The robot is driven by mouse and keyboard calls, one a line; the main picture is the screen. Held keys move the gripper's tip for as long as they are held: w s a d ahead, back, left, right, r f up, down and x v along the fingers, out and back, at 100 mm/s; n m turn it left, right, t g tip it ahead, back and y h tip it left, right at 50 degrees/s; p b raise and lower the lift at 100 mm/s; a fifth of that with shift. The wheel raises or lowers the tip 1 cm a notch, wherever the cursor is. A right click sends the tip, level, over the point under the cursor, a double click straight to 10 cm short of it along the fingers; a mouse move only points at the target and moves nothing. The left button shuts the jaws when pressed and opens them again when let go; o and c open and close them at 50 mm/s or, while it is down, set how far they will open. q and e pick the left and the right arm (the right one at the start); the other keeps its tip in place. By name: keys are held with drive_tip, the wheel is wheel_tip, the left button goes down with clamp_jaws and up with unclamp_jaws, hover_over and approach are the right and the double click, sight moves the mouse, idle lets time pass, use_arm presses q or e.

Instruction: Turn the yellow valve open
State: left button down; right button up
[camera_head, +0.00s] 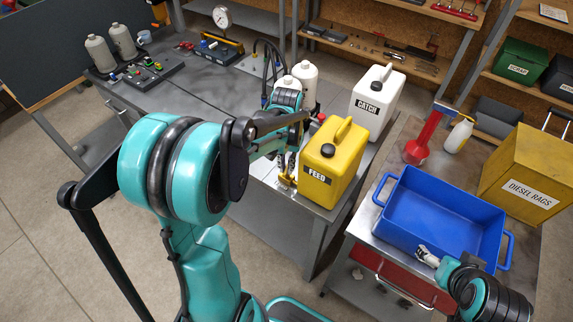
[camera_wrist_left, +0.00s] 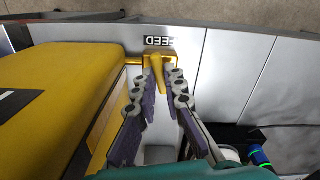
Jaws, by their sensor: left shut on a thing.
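The yellow valve shows in the left wrist view as a yellow handle (camera_wrist_left: 157,76), below a small FEED label. In the head view a bit of its yellow (camera_head: 286,182) shows at the bench edge, left of the yellow FEED can (camera_head: 332,160). My left gripper (camera_head: 289,166) points down there. In the left wrist view its fingers (camera_wrist_left: 160,84) are shut on the valve handle, one on each side. The handle points roughly along the fingers. My right gripper (camera_head: 427,256) is by the front wall of the blue bin, apart from the valve; its jaw opening is unclear.
The yellow can stands close beside my left gripper. A white CATCH can (camera_head: 376,98) and pale bottles (camera_head: 304,80) stand behind. The blue bin (camera_head: 400,232) sits on the right cart, near a red funnel-like tool (camera_head: 424,140) and a DIESEL RAGS box (camera_head: 530,175).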

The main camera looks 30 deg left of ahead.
sight(286, 169)
use_arm(q)
drive_tip(key=c, duration=1.6)
unclamp_jaws()
wheel_tip(286, 169, up, 12)
